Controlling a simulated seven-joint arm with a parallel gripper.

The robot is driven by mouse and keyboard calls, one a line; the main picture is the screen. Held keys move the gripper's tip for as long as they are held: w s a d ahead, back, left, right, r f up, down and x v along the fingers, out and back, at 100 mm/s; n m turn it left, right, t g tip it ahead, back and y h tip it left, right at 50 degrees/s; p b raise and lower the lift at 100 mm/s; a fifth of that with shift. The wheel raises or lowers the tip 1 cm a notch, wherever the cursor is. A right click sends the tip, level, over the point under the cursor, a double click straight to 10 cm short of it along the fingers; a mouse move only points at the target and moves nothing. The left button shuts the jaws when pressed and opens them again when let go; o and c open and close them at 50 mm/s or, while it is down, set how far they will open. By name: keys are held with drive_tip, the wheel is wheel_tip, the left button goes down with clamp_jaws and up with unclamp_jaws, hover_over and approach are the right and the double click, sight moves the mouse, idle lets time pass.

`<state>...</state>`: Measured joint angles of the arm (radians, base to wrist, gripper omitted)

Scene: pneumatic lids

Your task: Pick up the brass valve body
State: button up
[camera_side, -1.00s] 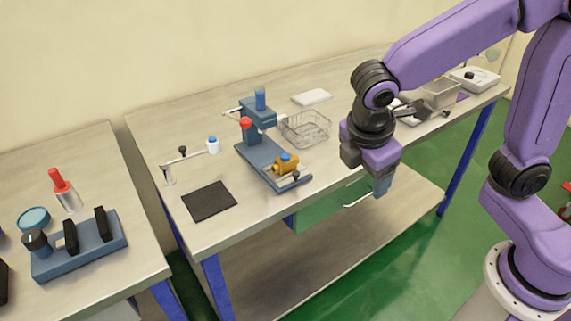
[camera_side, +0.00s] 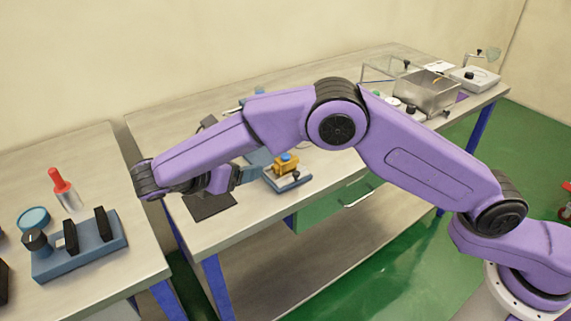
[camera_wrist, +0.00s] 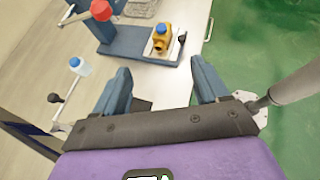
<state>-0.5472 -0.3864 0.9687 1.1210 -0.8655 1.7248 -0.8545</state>
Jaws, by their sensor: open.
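The brass valve body (camera_side: 287,168) is yellow with a blue cap and sits on the near end of the blue fixture (camera_side: 290,185). In the wrist view the valve body (camera_wrist: 160,44) stands upright just ahead of my fingers, with the fixture base (camera_wrist: 128,44) running left from it. My gripper (camera_wrist: 160,66) is open and empty, its two blue-grey fingers spread on either side of the valve body's line, short of it.
A red knob (camera_wrist: 101,9) rises from the fixture, and a dark clamp handle (camera_wrist: 181,40) stands beside the valve body. A white bottle with a blue cap (camera_wrist: 79,67) is at left. A dark mat (camera_side: 208,207) and a metal bin (camera_side: 428,92) lie on the bench.

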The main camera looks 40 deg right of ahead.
sight(280, 162)
drive_tip(key=x, duration=1.7)
drive_tip(key=shift+d+r, duration=0.1)
drive_tip(key=shift+d, duration=0.15)
drive_tip(key=shift+c, duration=0.3)
clamp_jaws()
